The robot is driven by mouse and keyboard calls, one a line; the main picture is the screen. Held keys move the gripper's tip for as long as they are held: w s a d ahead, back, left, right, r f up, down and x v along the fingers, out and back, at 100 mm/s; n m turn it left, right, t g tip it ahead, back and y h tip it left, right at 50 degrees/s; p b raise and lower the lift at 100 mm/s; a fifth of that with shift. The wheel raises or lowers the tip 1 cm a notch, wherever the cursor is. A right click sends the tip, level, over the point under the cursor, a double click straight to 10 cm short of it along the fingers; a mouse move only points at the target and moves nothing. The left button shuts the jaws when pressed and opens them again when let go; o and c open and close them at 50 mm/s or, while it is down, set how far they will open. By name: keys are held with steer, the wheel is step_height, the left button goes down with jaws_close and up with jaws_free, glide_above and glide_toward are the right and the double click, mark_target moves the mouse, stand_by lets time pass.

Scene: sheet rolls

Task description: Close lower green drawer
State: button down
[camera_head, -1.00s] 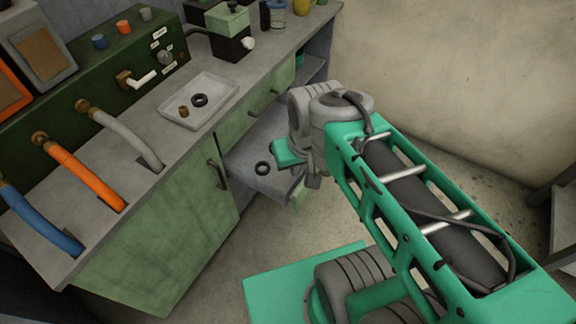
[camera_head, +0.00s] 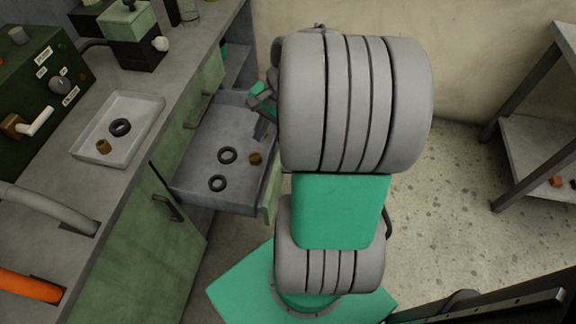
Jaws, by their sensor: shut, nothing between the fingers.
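The lower green drawer (camera_head: 214,198) is pulled out from the cabinet below the counter. Its grey tray holds two dark rings (camera_head: 227,155) and a small brown cylinder (camera_head: 255,158). Part of its green front (camera_head: 271,203) shows at the right end, beside my arm. My gripper (camera_head: 262,129) is shut and empty, over the far right corner of the drawer. My grey arm joint partly hides it, so I cannot tell whether it touches the drawer.
A closed upper drawer (camera_head: 204,104) and a cabinet door with a dark handle (camera_head: 168,208) are on the green front. A white tray (camera_head: 86,151) lies on the counter. A grey shelf unit (camera_head: 540,150) stands at right.

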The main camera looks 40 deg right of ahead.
steer(key=s+d+f+m+t+y+b, duration=0.1)
steer(key=s+d+f+m+t+b, duration=0.2)
steer(key=d+f+m, duration=0.45)
steer(key=s+d+f+m+t+y+b, duration=0.1)
steer(key=s+d+f+m+y+b, duration=0.15)
steer(key=s+d+f+m, duration=0.55)
steer(key=shift+n+h, duration=0.35)
steer(key=shift+h, duration=0.1)
steer(key=w+a+f+b, duration=0.1)
steer(key=w+f, duration=0.1)
steer(key=w, duration=0.1)
steer(key=w+a+f+b, duration=0.1)
steer(key=w+a+b, duration=0.1)
steer(key=w, duration=0.1)
steer(key=w+a+f+b, duration=0.1)
steer(key=w+a+f, duration=0.1)
steer(key=w, duration=0.2)
steer(key=shift+f+b, duration=0.35)
steer(key=shift+w+a, duration=0.35)
steer(key=shift+w, duration=0.05)
steer(key=shift+r, duration=0.1)
steer(key=shift+w, duration=0.1)
